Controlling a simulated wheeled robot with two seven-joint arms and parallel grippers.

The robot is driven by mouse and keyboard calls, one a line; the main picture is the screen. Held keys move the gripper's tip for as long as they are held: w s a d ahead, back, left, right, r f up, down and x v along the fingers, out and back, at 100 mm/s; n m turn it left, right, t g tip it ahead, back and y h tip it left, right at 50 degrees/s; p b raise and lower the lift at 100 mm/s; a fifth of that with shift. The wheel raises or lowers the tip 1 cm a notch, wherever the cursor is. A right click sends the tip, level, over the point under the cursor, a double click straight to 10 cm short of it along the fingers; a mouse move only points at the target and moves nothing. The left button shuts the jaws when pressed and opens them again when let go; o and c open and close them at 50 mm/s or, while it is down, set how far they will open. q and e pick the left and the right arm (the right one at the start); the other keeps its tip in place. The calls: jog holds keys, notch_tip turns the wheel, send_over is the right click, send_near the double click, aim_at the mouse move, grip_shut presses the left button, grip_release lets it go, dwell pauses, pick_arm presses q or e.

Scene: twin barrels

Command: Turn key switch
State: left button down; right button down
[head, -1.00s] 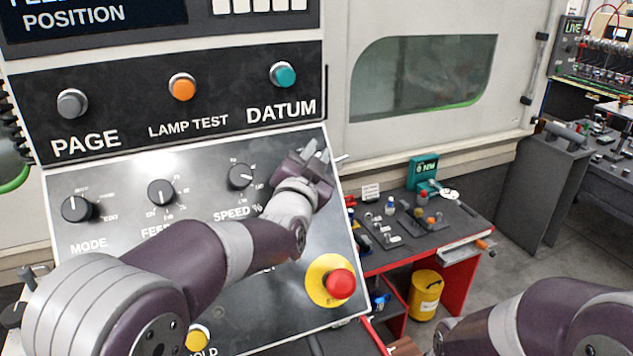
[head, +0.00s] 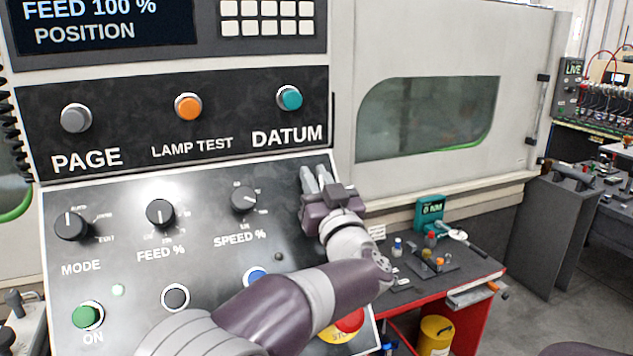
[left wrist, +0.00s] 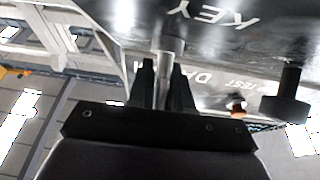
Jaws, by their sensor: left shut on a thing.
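My left gripper (head: 316,180) is at the upper right corner of the sloped control panel (head: 120,245), right of the speed dial (head: 244,199). In the left wrist view its two dark fingers (left wrist: 163,88) are shut around the slim shank of the key switch (left wrist: 172,48). The wider metal collar of the switch shows beyond the fingertips, beside the white KEY lettering (left wrist: 218,14). In the head view the key switch is hidden behind the gripper. My right gripper is not in view.
A mode dial (head: 72,225) and feed dial (head: 160,213) sit left on the panel. A green ON button (head: 87,315) and a red stop button (head: 350,321) are lower.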

pick_arm(q)
jog(key=shift+f+n+y, duration=0.3)
jog(key=shift+n+y, duration=0.1)
jog(key=shift+n, duration=0.1)
jog(key=c, duration=1.5)
grip_release()
jog(key=shift+o, duration=1.3)
jog(key=shift+r, duration=0.15)
jog(key=shift+s, duration=0.1)
jog(key=s+d+b, duration=0.3)
jog(key=s, duration=0.4)
jog(key=s+d+f+b, duration=0.1)
jog(key=s+d+b, duration=0.2)
jog(key=s, duration=0.5)
jog(key=shift+s+d+f+b, duration=0.2)
jog(key=shift+d+f+b, duration=0.15)
jog(key=shift+b, duration=0.2)
